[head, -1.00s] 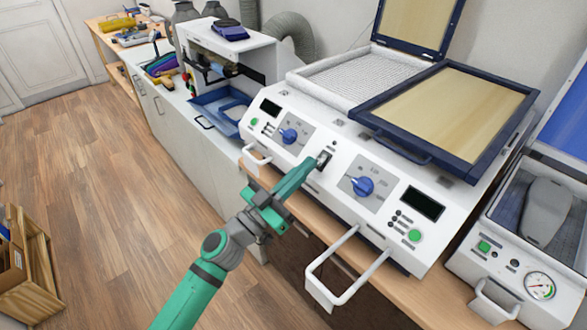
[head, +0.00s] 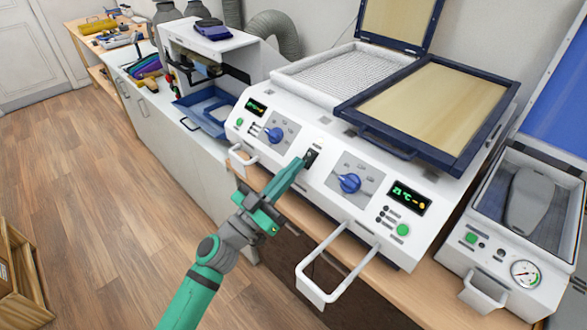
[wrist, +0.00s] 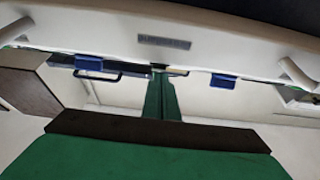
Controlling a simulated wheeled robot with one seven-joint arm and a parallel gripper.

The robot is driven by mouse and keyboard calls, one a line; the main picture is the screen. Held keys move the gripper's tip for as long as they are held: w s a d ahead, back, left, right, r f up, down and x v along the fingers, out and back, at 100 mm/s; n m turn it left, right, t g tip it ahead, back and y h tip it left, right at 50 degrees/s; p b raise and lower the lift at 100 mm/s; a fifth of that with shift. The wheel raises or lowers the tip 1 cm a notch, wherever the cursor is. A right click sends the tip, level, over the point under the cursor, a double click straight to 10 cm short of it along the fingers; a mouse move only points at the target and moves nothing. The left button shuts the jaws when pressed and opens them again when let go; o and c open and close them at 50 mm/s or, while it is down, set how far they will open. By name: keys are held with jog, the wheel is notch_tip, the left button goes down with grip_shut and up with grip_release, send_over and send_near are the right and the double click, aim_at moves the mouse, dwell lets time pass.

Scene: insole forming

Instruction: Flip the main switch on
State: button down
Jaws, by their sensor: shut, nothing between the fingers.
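The main switch (head: 311,155) is a small black rocker in the middle of the white machine's (head: 318,208) sloped front panel, between two blue knobs. My gripper (head: 303,161) is shut and empty, its green fingertips at the switch's lower left edge, seemingly touching it or very close. The fingers partly cover the switch. Both displays are lit: the left one (head: 257,107) and the right one (head: 408,197), which reads about 21 °C. In the wrist view the shut fingers (wrist: 160,75) reach toward the panel, and the switch is mostly hidden behind their tips.
Blue knobs (head: 274,134) (head: 349,183) flank the switch. White handles (head: 336,270) (head: 243,158) stick out from the machine's front. A vacuum unit with a gauge (head: 525,273) stands at right. A wooden crate (head: 20,285) is on the floor at left; the floor between is clear.

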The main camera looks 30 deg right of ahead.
jog(key=r+v, duration=0.1)
jog(key=v, duration=1)
jog(key=shift+a, duration=0.5)
jog(key=shift+s, duration=0.15)
